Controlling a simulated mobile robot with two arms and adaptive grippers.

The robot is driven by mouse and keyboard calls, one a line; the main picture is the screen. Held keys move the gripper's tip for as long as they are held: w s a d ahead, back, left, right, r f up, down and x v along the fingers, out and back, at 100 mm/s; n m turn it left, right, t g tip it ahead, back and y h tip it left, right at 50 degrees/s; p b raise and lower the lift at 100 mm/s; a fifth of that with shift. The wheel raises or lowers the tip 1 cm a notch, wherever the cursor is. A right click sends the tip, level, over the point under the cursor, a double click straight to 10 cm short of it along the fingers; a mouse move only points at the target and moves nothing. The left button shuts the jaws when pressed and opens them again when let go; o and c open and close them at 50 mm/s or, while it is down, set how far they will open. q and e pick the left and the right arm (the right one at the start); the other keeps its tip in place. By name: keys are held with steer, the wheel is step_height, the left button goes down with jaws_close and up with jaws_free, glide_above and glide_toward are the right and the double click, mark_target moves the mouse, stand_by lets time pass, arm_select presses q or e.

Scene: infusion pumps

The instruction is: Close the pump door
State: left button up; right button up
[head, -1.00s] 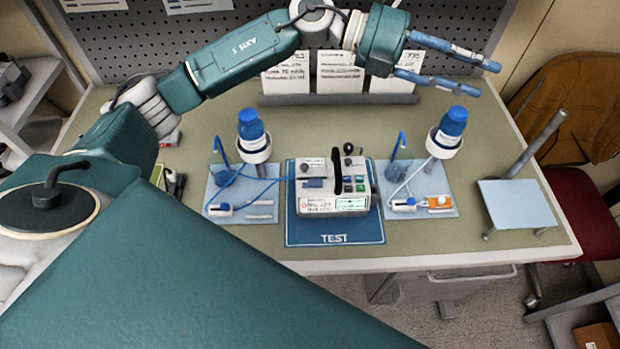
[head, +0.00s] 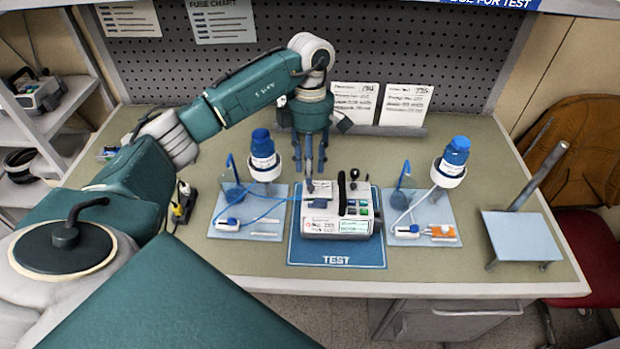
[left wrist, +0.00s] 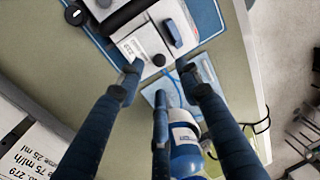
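The infusion pump (head: 337,227) is a white box with a black handle, standing on the blue TEST mat (head: 310,254). In the left wrist view its white top (left wrist: 141,46) with a label and a blue piece (left wrist: 172,32) shows at the upper middle. I cannot clearly tell how far the pump door stands open. A blue tube runs into the pump's left side. My left gripper (head: 309,176) points down at the pump's back left. Its fingers are spread, with nothing between them; they also show in the left wrist view (left wrist: 160,75). My right gripper is out of view.
A bottle (head: 262,150) on a stand is close left of my left gripper. Another bottle (head: 453,157) stands to the right, above a light tray (head: 440,212). Cards (head: 405,104) stand behind.

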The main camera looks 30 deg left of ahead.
mark_target(318, 186)
arm_select(q)
steer(key=f, duration=0.1)
steer(key=f+p, duration=0.1)
steer(key=f, duration=0.1)
steer(key=shift+s+d+f, duration=0.3)
steer(key=shift+f, duration=0.75)
